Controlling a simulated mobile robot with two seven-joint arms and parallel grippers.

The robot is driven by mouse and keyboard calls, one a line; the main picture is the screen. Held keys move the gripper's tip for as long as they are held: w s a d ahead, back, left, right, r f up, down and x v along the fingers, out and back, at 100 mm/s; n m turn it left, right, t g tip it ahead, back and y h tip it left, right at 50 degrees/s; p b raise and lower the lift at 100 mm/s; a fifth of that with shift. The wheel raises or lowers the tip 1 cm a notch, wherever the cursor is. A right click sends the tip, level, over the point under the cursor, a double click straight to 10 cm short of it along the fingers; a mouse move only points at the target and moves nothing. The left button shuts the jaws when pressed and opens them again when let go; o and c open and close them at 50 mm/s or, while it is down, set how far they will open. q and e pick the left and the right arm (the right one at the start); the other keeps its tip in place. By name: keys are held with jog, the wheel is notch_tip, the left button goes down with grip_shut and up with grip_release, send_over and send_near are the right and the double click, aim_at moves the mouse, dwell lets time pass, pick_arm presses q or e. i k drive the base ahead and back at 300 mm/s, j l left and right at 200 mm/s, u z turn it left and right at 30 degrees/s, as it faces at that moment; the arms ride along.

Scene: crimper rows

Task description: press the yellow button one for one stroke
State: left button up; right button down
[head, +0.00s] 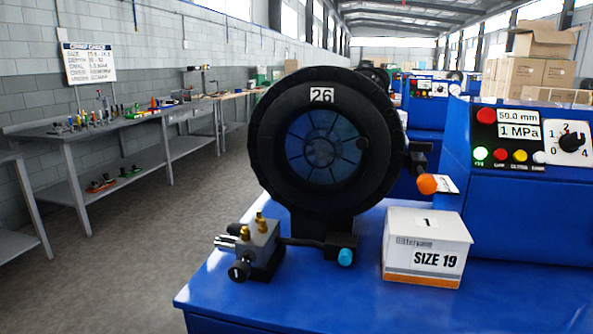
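The yellow button (519,156) is on the dark front of the blue control box (540,205) at the right, in a row between a red button (500,154) and a white button (539,157). A lit green button (482,153) is at the row's left end. Nothing covers the yellow button. Displays above read 50.0 mm (517,117) and 1 MPa (519,131). A black dial (571,142) marked 0 to 4 is to their right. The black round crimper head (322,140), marked 26, stands left of the box. Neither of my grippers is in view.
A white box marked SIZE 19 (425,248) stands on the blue table (330,305) below the control box. A grey valve block (255,248) and an orange-knobbed lever (427,184) are by the crimper. A large red button (486,115) is above the green one.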

aim_at(520, 156)
jog(key=z, duration=1.25)
